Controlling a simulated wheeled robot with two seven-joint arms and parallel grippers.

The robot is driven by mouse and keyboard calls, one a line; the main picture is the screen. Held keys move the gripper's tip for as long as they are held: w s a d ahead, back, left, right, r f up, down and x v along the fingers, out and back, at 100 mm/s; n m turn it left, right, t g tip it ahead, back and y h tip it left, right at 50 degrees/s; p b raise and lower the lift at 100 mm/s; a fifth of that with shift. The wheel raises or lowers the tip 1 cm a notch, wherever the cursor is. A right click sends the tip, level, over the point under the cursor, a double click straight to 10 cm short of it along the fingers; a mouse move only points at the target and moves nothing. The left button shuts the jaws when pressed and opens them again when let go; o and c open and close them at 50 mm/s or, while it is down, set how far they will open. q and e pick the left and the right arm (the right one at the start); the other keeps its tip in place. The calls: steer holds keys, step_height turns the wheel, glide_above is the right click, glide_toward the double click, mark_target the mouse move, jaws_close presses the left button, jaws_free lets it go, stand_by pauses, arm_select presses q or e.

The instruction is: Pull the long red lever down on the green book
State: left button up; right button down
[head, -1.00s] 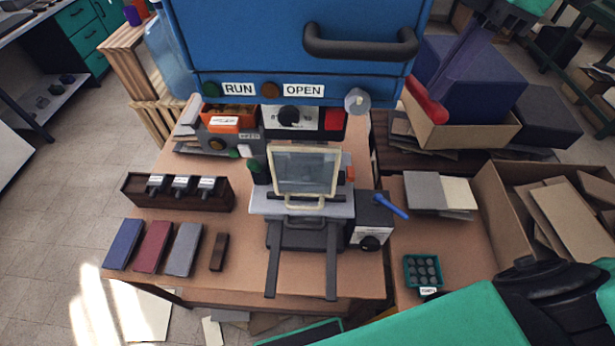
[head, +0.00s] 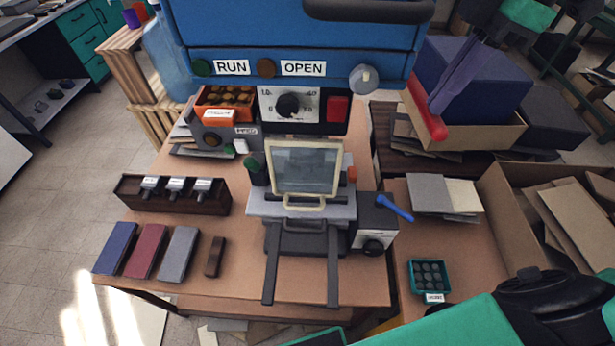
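A thick red lever end (head: 429,122) slants down at the right of the big blue machine (head: 300,35); the rest of the lever is not clearly visible. My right gripper (head: 440,103) comes down from the top right, its dark purple-looking finger reaching the red lever end. I cannot tell whether it is shut on it. I cannot make out a green book. A pale framed pad (head: 304,167) stands on the grey press stand (head: 300,205) below the machine. My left gripper is not in view.
A blue, a dark red and a grey cover (head: 178,254) lie front left. A dark rack (head: 172,193) stands behind them. A small blue lever (head: 393,206) juts from the stand's right side. Cartons (head: 525,190) crowd the right.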

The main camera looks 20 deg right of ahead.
mark_target(428, 127)
steer(key=shift+f, duration=0.1)
steer(key=shift+d+b+x, duration=0.15)
steer(key=shift+b+x, duration=0.55)
steer(key=shift+x, duration=0.05)
steer(key=shift+d+b+x, duration=0.2)
steer(key=shift+b+x, duration=0.45)
steer(key=shift+x, duration=0.05)
steer(key=shift+s+f, duration=0.2)
steer(key=shift+f+b, duration=0.25)
steer(key=shift+b, duration=0.1)
steer(key=shift+d+b+x, duration=0.25)
steer(key=shift+b+x, duration=0.55)
steer(key=shift+x, duration=0.35)
steer(key=shift+w+f, duration=0.1)
steer(key=shift+w+d+f+b, duration=0.1)
steer(key=shift+w+f+b, duration=0.1)
steer(key=shift+f+b, duration=0.45)
steer(key=shift+w+d+f+b, duration=0.1)
steer(key=shift+w+f+b, duration=0.2)
steer(key=shift+f, duration=0.6)
